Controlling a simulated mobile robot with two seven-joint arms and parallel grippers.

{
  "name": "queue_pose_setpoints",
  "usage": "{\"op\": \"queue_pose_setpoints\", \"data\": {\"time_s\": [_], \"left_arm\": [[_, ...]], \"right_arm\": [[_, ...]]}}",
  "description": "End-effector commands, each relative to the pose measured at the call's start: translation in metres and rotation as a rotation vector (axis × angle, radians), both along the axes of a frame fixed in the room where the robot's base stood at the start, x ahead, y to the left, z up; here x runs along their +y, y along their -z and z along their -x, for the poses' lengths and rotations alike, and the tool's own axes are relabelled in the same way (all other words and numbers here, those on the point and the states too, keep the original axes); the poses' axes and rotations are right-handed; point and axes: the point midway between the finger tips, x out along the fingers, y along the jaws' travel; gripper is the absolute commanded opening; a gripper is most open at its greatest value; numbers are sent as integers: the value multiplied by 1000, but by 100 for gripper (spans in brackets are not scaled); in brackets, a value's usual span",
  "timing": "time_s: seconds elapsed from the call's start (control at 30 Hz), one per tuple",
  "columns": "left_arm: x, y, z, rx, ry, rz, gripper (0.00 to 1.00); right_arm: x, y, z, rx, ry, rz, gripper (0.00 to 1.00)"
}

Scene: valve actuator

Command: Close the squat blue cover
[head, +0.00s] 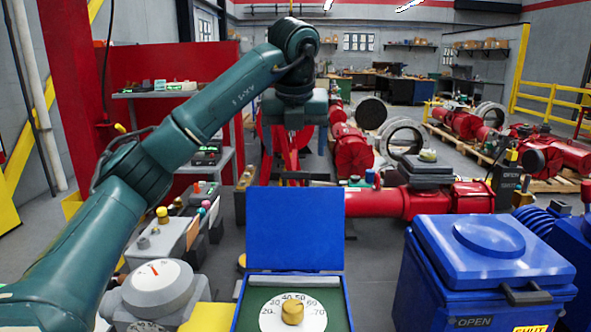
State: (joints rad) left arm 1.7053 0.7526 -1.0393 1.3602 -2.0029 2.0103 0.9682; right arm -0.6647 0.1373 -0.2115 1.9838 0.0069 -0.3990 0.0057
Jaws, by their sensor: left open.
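A blue cover (295,228) stands upright, open, at the back edge of a low blue box in the lower middle. The box holds a green panel with a white dial (270,316) and a yellow knob (292,311). My left arm reaches in from the left and bends down above the cover. My right gripper is not in view.
A larger blue box (490,255) with a lid down and OPEN and SHUT labels stands at the right. A grey round gauge (158,285) stands at the lower left. A red pipe (405,203) runs behind the cover. Bare floor shows between the two boxes.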

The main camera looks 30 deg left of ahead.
Motion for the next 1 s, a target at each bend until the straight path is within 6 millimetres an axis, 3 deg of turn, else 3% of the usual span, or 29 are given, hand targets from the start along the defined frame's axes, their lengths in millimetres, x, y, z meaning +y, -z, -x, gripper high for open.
{"op": "queue_pose_setpoints", "data": {"time_s": [0.1,0.3,0.73,1.0], "left_arm": [[4,25,-8,4,1,2,80],[10,46,-16,1,0,0,80],[12,56,-20,-1,0,-1,80],[12,56,-20,-1,0,0,58]], "right_arm": [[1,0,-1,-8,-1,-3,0],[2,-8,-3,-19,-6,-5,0],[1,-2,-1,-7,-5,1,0],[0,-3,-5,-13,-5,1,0]]}}
